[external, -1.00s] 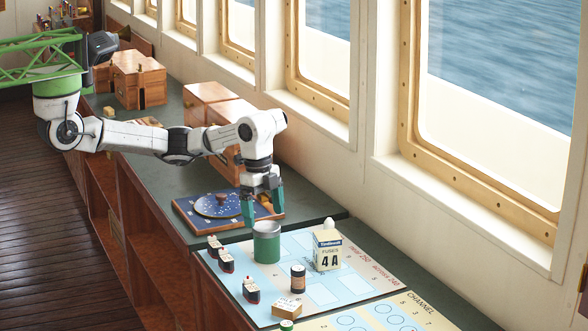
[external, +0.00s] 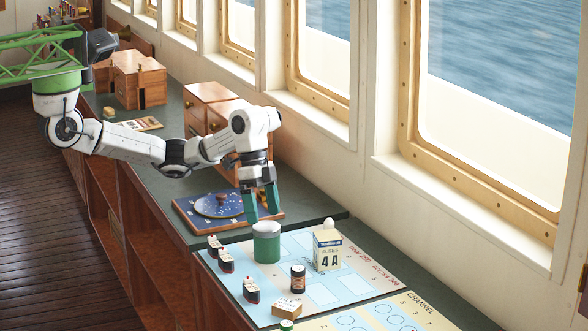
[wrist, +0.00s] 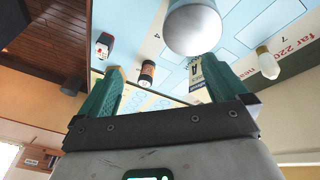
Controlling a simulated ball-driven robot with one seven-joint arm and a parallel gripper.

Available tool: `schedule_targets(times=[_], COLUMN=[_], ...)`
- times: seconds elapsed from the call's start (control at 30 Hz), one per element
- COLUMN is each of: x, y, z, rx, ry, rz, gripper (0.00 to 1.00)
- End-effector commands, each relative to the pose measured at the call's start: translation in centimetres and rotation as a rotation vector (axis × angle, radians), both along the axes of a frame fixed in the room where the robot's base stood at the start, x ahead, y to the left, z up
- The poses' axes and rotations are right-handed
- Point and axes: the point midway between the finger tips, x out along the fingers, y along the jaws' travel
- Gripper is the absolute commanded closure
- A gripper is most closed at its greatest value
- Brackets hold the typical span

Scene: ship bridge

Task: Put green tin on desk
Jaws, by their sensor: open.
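The green tin (external: 266,243), with a grey lid, stands upright on a pale blue printed board on the desk (external: 165,190). It also shows in the wrist view (wrist: 193,28), at the top, beyond the fingertips and towards the right finger. My gripper (external: 262,215) has teal fingers, spread apart and empty. In the external view they are just behind the tin and above its lid level, near the dark blue disc board.
Small model ships (external: 226,261) line the board's left edge. A blue board with a disc (external: 215,208) lies behind. Wooden cabinets (external: 210,105) stand further back.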

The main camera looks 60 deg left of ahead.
Motion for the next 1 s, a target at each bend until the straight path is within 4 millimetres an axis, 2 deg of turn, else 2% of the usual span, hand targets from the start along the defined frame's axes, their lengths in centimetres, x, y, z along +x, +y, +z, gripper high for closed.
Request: schedule_targets(times=[0.1,0.2,0.33,0.47,0.67,0.8,1.0], x=[-1.6,-2.3,-2.7,-2.7,-2.5,-2.7,-3.7], y=[-2.8,-4.2,-4.9,-4.3,-1.1,2.7,7.8], z=[0.7,1.3,1.9,1.9,0.3,-1.8,-4.6], rx=[-0.202,-0.355,-0.528,-0.672,-0.846,-0.949,-1.061], ry=[0.136,0.277,0.492,0.734,1.125,1.385,1.639], rz=[0.236,0.456,0.752,1.055,1.528,1.848,2.173], gripper=[0.0,0.0,0.0,0.0,0.0,0.0,0.0])
